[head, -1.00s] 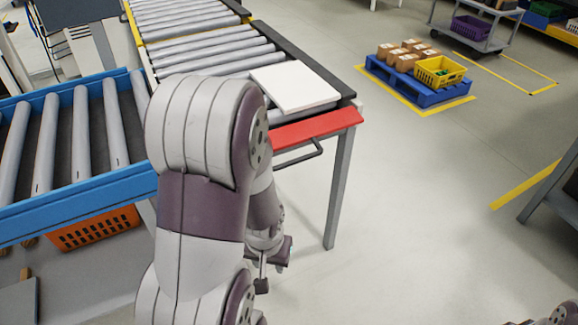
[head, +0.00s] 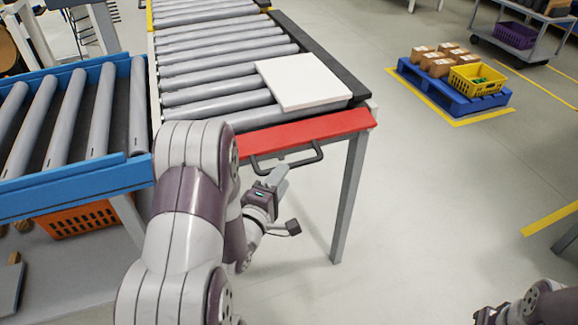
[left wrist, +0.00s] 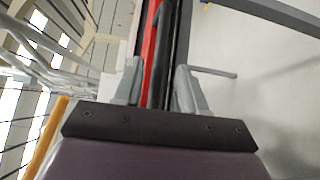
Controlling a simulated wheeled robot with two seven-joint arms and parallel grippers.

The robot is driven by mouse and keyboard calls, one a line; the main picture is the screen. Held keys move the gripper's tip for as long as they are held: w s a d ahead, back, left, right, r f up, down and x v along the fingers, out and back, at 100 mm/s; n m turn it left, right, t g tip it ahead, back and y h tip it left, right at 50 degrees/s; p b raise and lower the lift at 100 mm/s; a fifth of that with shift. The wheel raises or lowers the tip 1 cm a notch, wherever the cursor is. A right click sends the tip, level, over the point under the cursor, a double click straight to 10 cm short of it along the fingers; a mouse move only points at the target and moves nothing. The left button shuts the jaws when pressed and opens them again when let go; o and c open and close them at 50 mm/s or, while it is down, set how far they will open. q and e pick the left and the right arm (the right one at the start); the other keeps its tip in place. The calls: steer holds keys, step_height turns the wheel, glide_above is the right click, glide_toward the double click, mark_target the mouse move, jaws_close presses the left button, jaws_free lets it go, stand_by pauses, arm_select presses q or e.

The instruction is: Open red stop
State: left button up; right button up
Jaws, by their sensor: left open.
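The red stop (head: 310,133) is a red bar across the near end of the roller conveyor, with a dark handle (head: 290,163) on its front side. My left gripper (head: 279,181) is just below and in front of the handle in the head view. In the left wrist view the fingers of my left gripper (left wrist: 158,88) are apart, with the dark handle (left wrist: 162,60) and the red stop (left wrist: 148,50) showing between and beyond them. I cannot tell whether a finger touches the handle. My right gripper (head: 488,314) shows only partly at the bottom right edge.
A white panel (head: 303,82) lies on the conveyor rollers (head: 215,85) behind the stop. A grey leg (head: 349,200) stands at the conveyor's right corner. A blue-framed conveyor (head: 75,185) is at left, with an orange crate (head: 80,219) below.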

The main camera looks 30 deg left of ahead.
mark_target(283, 148)
arm_select(q)
steer(key=w, duration=0.5)
steer(key=shift+w+a, duration=0.15)
steer(key=shift+a, duration=0.1)
